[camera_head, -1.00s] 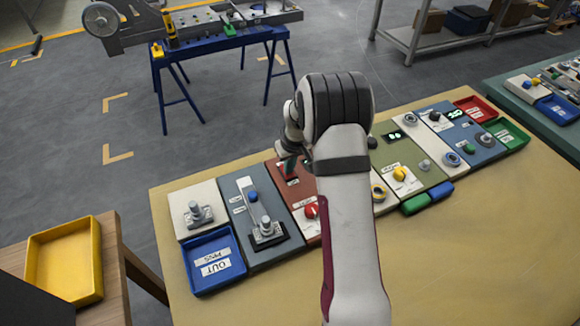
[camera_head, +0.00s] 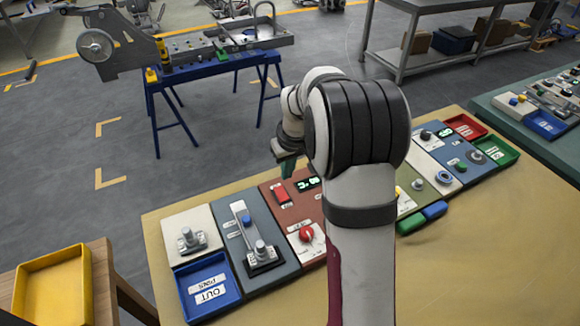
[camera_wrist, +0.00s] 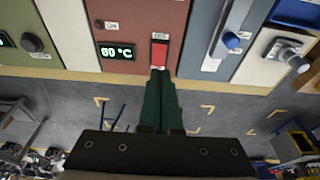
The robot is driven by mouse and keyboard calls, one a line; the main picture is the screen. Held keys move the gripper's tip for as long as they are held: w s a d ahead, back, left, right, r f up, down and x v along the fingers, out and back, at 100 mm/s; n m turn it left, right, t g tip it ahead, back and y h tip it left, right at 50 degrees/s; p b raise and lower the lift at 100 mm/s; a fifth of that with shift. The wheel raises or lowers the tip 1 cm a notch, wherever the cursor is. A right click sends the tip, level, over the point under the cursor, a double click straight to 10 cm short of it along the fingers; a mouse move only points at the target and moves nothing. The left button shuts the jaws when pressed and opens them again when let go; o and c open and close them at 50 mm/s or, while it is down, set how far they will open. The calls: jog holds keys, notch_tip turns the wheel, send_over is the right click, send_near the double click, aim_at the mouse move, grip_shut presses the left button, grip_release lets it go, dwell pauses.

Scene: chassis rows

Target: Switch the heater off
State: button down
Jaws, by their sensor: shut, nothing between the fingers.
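The brown-red heater panel (camera_head: 293,212) lies in the row on the tan table. It carries a red rocker switch (camera_head: 281,192), a lit green display (camera_head: 307,184) and a red knob (camera_head: 306,234). In the wrist view the red switch (camera_wrist: 159,54) sits right of the display (camera_wrist: 116,51), which seems to read 80 °C. My gripper (camera_wrist: 158,73) is shut and empty, its green fingertips just at the near edge of the switch in that view. Whether they touch it I cannot tell. In the head view my gripper (camera_head: 286,170) shows just beyond the switch.
A grey slider panel (camera_head: 262,222) is left of the heater panel, then a white panel (camera_head: 190,235) and blue tray (camera_head: 209,287). My arm hides the middle panels. The table's near right is clear.

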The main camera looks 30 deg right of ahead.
jog(key=s+r, duration=0.1)
jog(key=r, duration=0.2)
jog(key=shift+s, duration=0.35)
